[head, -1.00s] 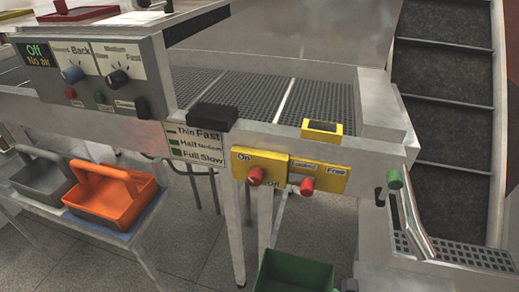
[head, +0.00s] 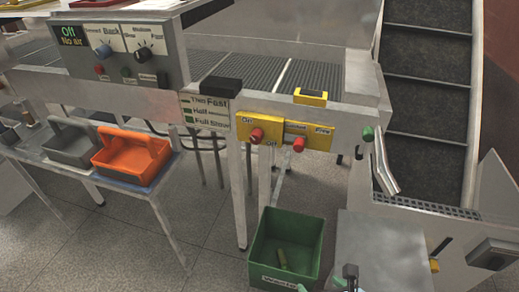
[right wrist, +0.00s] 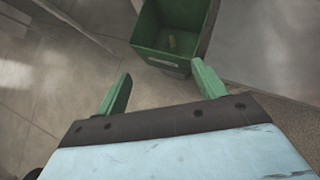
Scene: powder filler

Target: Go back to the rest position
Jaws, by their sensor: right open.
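My right gripper (right wrist: 160,85) is open and empty in the right wrist view, its two green fingers spread wide over the floor. The green waste bin (right wrist: 170,45) lies beyond the fingertips there, with a small olive-green item (right wrist: 172,43) inside. In the head view only a small part of the right gripper shows at the bottom edge, just right of the bin (head: 287,245). My left gripper is not in view.
The conveyor (head: 265,70) carries a yellow switch panel (head: 282,132) and a control box (head: 130,55). An orange tote (head: 130,157) and a grey tote (head: 70,143) stand on a low table at left. An inclined belt (head: 425,90) rises at right. Tiled floor (head: 195,225) is open between.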

